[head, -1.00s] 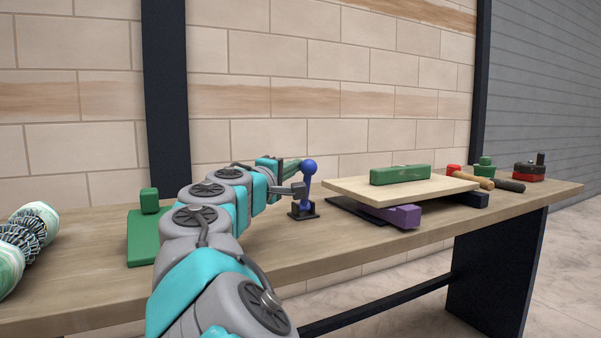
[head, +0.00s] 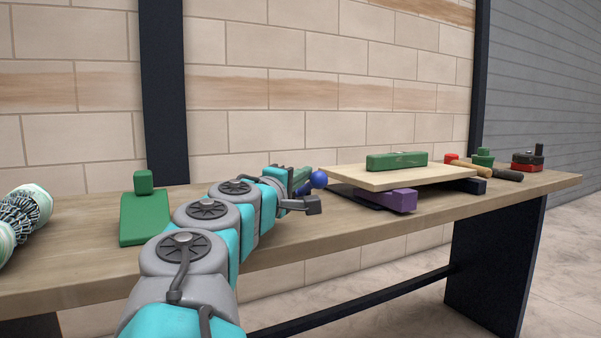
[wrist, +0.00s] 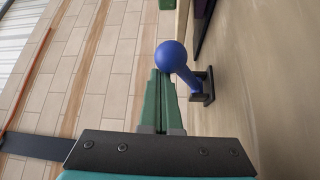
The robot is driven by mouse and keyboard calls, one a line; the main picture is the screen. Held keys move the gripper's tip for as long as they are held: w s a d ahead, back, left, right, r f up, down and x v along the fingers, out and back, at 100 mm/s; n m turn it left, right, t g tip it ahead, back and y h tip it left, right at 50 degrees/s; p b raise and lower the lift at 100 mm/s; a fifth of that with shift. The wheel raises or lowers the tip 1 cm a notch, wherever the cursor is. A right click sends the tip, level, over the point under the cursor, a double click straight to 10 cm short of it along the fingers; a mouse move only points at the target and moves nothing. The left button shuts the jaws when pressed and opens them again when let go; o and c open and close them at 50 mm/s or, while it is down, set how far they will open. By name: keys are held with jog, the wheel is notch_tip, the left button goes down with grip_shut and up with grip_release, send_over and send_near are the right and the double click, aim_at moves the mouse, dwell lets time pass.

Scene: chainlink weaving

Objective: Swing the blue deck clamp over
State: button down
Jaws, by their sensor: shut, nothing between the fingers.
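The blue deck clamp is a short blue lever (wrist: 185,75) with a round ball knob (wrist: 171,55), rising at a slant from a small dark bracket (wrist: 208,88) on the table. In the head view the ball knob (head: 319,179) shows at my gripper's end; the rest of the clamp is hidden behind my wrist. My gripper (wrist: 161,82) has green fingers, shut together and empty. Their tips are right beside the ball; I cannot tell whether they touch it. In the head view my gripper (head: 303,176) is low over the table.
A wooden board (head: 375,176) carries a green block (head: 397,161), with a purple block (head: 401,201) under its front. A mallet (head: 470,168) and a red-black block (head: 527,161) are at right.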

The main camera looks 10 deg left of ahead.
jog(key=shift+s+d+f, duration=0.15)
jog(key=shift+f, duration=0.1)
dwell(0.4)
